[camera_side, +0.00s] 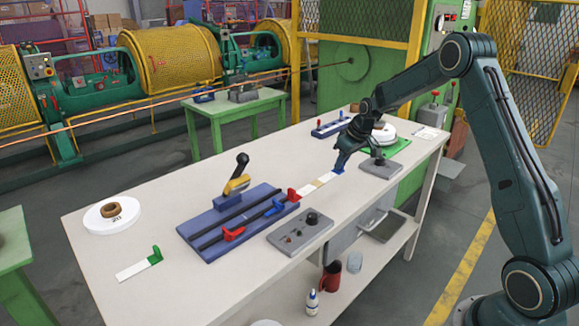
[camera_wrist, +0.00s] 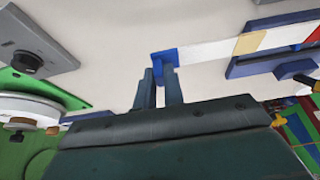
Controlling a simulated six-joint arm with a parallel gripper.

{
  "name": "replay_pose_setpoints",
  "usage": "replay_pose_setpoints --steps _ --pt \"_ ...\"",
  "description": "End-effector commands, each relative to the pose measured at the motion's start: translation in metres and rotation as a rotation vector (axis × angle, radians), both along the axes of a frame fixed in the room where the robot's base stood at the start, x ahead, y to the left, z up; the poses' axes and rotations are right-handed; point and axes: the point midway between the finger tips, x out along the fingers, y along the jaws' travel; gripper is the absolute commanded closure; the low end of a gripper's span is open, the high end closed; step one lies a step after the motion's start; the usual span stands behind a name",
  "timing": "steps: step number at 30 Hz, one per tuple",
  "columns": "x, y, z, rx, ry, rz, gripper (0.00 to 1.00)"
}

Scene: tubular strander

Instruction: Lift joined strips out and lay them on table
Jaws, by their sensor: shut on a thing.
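The joined strips (camera_side: 310,187) form one narrow white band with a tan-yellow joint (camera_side: 322,180) in the middle. A red tab (camera_side: 294,195) is at the left end and a blue tab (camera_side: 338,169) at the right end. My gripper (camera_side: 341,163) is shut on the blue tab, which shows between its fingers in the wrist view (camera_wrist: 163,60). The band runs from there toward the blue splicing fixture (camera_side: 225,240), its red end near the fixture's right edge. I cannot tell whether the band touches the table (camera_side: 180,300).
A blue rack (camera_side: 330,128) stands behind. The front left table is mostly clear.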

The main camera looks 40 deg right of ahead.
Motion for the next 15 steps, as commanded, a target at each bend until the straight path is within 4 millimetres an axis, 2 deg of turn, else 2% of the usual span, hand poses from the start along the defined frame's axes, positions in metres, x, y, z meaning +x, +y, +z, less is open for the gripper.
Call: replay_pose_setpoints --steps 15 --pt "0.001 -0.022 0.0 0.0 0.0 0.0 1.0"
